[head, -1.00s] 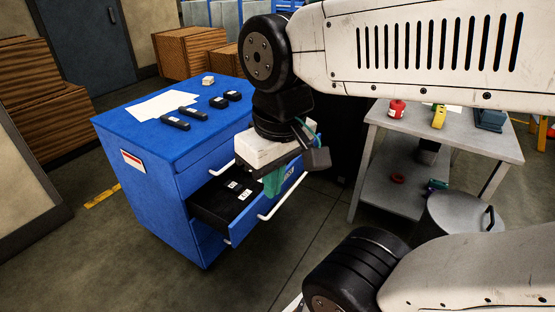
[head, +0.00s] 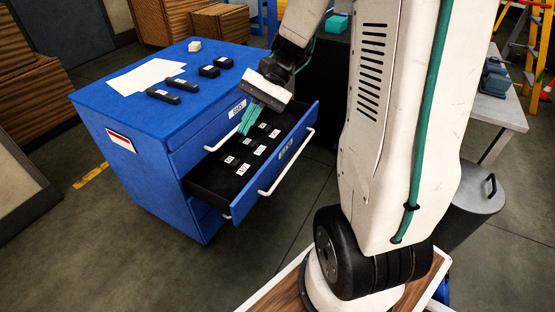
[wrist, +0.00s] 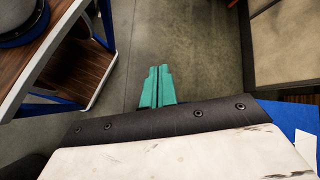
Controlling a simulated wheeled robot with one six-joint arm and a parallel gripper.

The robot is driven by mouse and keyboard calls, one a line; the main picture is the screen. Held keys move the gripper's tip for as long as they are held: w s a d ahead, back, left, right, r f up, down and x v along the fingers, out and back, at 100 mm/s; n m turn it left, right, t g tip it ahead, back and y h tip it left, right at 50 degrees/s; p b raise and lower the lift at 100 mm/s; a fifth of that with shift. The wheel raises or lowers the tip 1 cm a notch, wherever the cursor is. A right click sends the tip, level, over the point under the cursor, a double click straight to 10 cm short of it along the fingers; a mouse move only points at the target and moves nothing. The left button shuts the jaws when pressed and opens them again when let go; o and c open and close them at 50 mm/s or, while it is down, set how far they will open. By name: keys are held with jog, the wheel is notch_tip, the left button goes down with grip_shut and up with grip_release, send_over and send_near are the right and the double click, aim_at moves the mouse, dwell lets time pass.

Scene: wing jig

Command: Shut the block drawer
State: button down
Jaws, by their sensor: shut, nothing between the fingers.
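The blue cabinet (head: 150,180) stands at the left in the head view. Its block drawer (head: 272,192) is pulled well out, with several small black blocks (head: 262,150) with white labels on its dark floor. The drawer's pale bar handle (head: 286,166) runs along its front. My gripper (head: 246,128) has green fingers, which are shut and empty. In the head view it appears above the open drawer, near the cabinet face; I cannot tell whether it touches anything. In the wrist view the closed fingers (wrist: 157,88) show against the floor.
A shut drawer with its own handle (head: 222,139) lies above the open one. White paper (head: 142,77) and several black blocks (head: 163,96) lie on the cabinet top. A grey bin (head: 470,200) and table (head: 500,108) stand at the right. Floor is clear before the cabinet.

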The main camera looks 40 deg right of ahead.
jog(key=w+d+f+m+t+y, duration=0.2)
jog(key=w+d+f+m+t, duration=0.3)
jog(key=d+f, duration=0.35)
jog(key=w+d+f+m+t+y, duration=0.2)
jog(key=w+d+f+m+t, duration=0.15)
jog(key=d+f+m, duration=0.4)
jog(key=s+d+f+m+t+h, duration=0.3)
jog(key=d+f+m+t, duration=0.35)
jog(key=f, duration=0.65)
jog(key=m+t+h, duration=0.3)
jog(key=m+h, duration=0.1)
send_near(275, 158)
jog(key=x, duration=0.7)
jog(key=shift+s+a, duration=0.15)
jog(key=shift+a, duration=0.05)
